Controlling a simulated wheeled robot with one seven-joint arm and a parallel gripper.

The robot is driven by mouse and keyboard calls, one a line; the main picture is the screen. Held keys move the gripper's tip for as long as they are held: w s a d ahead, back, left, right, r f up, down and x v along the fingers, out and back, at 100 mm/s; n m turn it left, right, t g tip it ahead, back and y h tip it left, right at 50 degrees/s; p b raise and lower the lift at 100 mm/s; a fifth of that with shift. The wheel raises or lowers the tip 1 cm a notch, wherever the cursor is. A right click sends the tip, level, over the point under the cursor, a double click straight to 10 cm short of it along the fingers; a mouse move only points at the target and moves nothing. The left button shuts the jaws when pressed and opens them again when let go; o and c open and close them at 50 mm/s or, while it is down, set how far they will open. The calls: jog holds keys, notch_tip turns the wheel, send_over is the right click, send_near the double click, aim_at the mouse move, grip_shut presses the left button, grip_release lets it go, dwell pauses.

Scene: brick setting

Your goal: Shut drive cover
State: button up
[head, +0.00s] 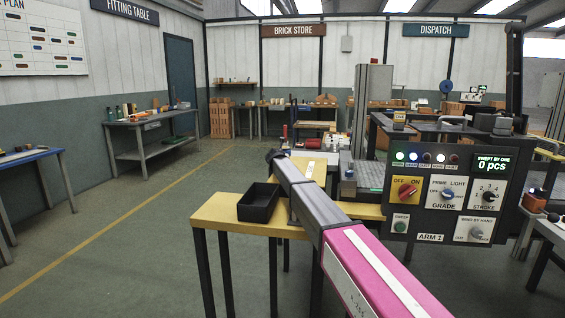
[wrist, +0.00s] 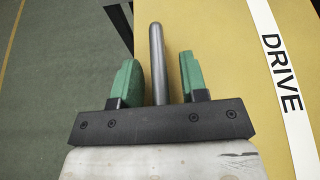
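A yellow surface (wrist: 225,50) with a white strip (wrist: 283,85) reading DRIVE fills the right of the wrist view; it looks like the drive cover. In the head view a yellow panel with a white strip (head: 310,169) shows just right of my arm. My gripper (wrist: 158,85) has two green fingers standing apart. A grey round rod (wrist: 157,60) stands between them, with a gap on each side. I cannot tell what the rod is fixed to. In the head view my gripper (head: 274,156) is small and dark at the arm's far end, its fingers not clear.
A black open bin (head: 259,203) stands on the yellow bench (head: 213,208) left of my arm. A control panel (head: 447,196) with dials and lit lamps stands at right. Floor on the left is clear up to the fitting table (head: 150,122).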

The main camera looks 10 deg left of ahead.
jog(key=shift+r, duration=0.1)
jog(key=v, duration=1.1)
